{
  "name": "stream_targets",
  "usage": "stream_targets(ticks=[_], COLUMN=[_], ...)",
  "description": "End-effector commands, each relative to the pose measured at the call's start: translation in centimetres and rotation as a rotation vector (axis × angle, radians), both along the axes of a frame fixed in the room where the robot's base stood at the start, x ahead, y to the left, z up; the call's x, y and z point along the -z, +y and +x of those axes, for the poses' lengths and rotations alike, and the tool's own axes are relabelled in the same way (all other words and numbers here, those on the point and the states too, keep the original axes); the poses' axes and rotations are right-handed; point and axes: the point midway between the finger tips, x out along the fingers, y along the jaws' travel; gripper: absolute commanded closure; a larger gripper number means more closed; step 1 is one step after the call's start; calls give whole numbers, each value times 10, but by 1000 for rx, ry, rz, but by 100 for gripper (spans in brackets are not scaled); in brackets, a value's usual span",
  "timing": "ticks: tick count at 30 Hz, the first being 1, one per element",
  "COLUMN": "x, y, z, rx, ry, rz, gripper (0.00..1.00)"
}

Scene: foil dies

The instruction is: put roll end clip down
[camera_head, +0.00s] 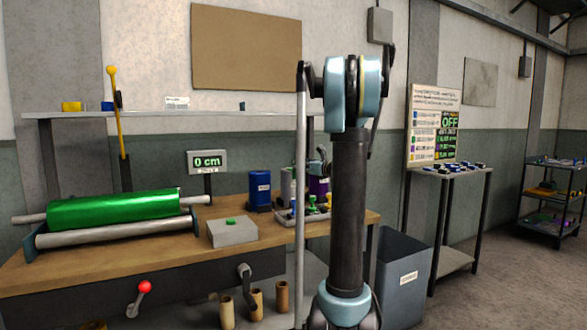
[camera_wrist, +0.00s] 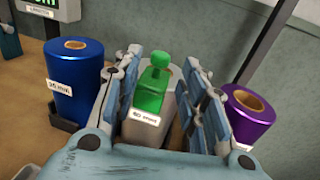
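A green piece with a round knob, which looks like the roll end clip (camera_wrist: 153,88), stands between my gripper's fingers in the wrist view. It sits at the top of a pale grey roll or holder (camera_wrist: 144,126) with a white label too small to read surely. My gripper (camera_wrist: 165,75) has its fingers apart, one on each side of the green piece. A gap shows on the right side; whether the left finger touches it I cannot tell. In the head view my arm hides most of the gripper.
A blue roll (camera_wrist: 74,85) stands close on the left and a purple roll (camera_wrist: 247,112) close on the right. The bench (camera_head: 160,262) carries a large green roll (camera_head: 113,209), a grey box (camera_head: 232,232) and a 0 cm display (camera_head: 207,162). A dark bin (camera_head: 403,275) stands beside it.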

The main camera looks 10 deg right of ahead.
Motion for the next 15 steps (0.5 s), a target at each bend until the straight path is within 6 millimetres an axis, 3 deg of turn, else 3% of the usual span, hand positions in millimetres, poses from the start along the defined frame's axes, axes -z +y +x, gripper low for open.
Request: stream_targets(ticks=[6,15], x=[-1,-2], y=[-19,-28], z=[-32,-49], rx=[2,-1], ry=[0,0], rz=[0,0], gripper=[61,61])
